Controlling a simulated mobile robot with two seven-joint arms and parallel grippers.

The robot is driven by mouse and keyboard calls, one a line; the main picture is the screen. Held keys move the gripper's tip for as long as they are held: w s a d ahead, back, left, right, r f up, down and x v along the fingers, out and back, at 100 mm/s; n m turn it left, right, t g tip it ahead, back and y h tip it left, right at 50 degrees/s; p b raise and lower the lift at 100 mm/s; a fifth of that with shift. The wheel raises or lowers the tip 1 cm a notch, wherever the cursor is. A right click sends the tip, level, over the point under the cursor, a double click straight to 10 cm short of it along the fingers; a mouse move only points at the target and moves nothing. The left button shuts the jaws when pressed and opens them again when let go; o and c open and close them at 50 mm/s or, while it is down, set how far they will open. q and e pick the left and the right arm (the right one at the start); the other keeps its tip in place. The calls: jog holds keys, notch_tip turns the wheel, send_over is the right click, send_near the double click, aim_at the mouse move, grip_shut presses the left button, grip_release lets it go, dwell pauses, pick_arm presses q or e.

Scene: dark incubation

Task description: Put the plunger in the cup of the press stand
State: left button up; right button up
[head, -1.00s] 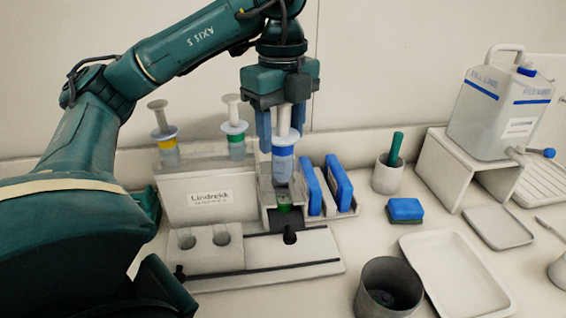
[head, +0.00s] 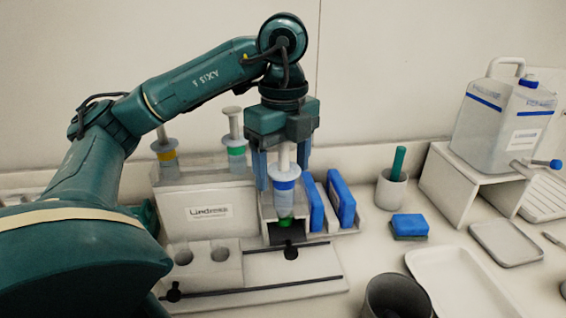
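The plunger (head: 284,194) is a clear syringe-like piece with a white rod, a pale flange and a blue band. It stands upright in the press stand (head: 268,212), its lower end at the green cup (head: 285,222). The barrel hides most of the cup, so I cannot tell how deep it sits. My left gripper (head: 283,168) is above the stand with its fingers on either side of the white rod. Gaps show between rod and fingers, so it looks open. My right gripper is not in view.
A labelled rack (head: 208,205) holds two similar plungers, yellow-banded and green-banded, to the left. Blue pads (head: 341,199) stand close right of the press stand. A dark cup (head: 396,297) and white tray (head: 458,285) are front right.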

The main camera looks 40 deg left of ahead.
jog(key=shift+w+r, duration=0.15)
pick_arm(q)
jog(key=shift+r, duration=0.35)
notch_tip(320, 180, up, 10)
jog(key=p, duration=0.6)
jog(key=shift+f, duration=0.25)
jog(key=shift+b, duration=0.35)
jog(key=shift+r, duration=1)
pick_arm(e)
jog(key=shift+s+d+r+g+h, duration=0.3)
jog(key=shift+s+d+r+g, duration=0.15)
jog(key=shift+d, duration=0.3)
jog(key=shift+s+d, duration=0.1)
